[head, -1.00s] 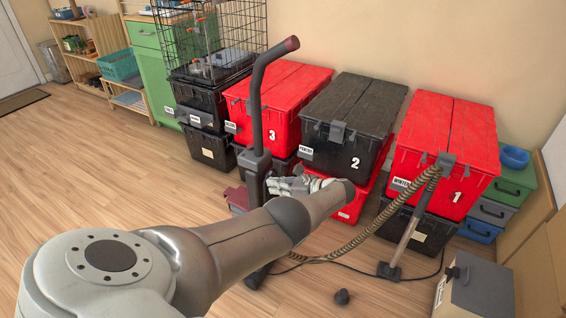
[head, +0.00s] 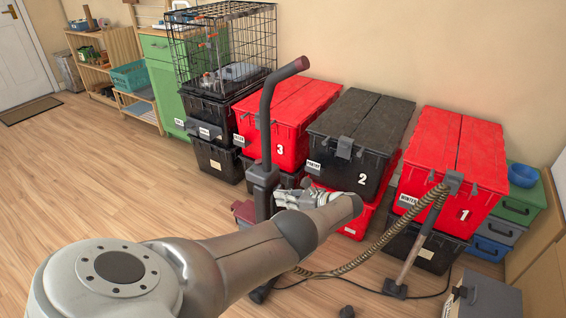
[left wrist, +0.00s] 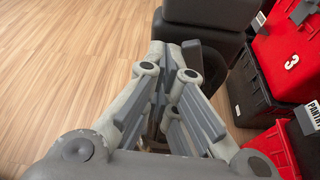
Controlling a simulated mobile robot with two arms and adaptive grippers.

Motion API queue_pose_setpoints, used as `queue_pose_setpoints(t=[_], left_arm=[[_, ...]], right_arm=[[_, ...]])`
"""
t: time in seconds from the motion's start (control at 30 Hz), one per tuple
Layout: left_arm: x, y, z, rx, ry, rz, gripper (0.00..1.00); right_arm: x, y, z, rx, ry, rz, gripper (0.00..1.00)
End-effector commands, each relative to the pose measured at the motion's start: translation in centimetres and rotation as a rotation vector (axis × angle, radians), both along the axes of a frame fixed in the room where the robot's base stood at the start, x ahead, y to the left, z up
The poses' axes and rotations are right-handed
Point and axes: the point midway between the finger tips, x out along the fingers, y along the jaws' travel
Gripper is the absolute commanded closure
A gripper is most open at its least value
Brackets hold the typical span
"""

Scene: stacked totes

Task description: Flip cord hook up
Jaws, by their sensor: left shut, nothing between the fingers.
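A dark grey upright vacuum cleaner stands on the floor in front of the totes. Its tall bent handle (head: 267,115) rises above its body (head: 263,178) in the head view. I cannot pick out the cord hook; it is hidden or too small to tell. My left gripper (head: 284,199) is shut and empty, just right of the vacuum body and at its height. I cannot tell whether it touches. In the left wrist view, a dark grey rounded part (left wrist: 210,14), likely of the vacuum, lies beyond the fingers. My right gripper is not in view.
Red and black stacked totes, such as the black tote 2 (head: 350,140) and red tote 1 (head: 462,160), stand along the wall. A wire crate (head: 222,45) stands at the back. Open floor lies left.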

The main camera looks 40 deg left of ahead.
Motion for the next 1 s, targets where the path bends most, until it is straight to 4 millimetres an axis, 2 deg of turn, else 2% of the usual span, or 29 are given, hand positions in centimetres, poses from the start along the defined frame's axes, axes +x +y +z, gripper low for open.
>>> queue_pose_setpoints(t=[0.33, 0.47, 1.0], left_arm=[[0.0, 0.0, 0.1, 0.0, 0.0, 0.0, 1.0], [0.1, -0.2, 0.1, 0.0, 0.0, -0.001, 1.0], [1.9, -6.6, 2.4, 0.0, 0.0, -0.001, 1.0]], right_arm=[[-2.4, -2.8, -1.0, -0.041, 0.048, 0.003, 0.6], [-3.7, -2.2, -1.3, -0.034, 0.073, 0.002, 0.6], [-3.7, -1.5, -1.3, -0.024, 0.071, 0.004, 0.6]])
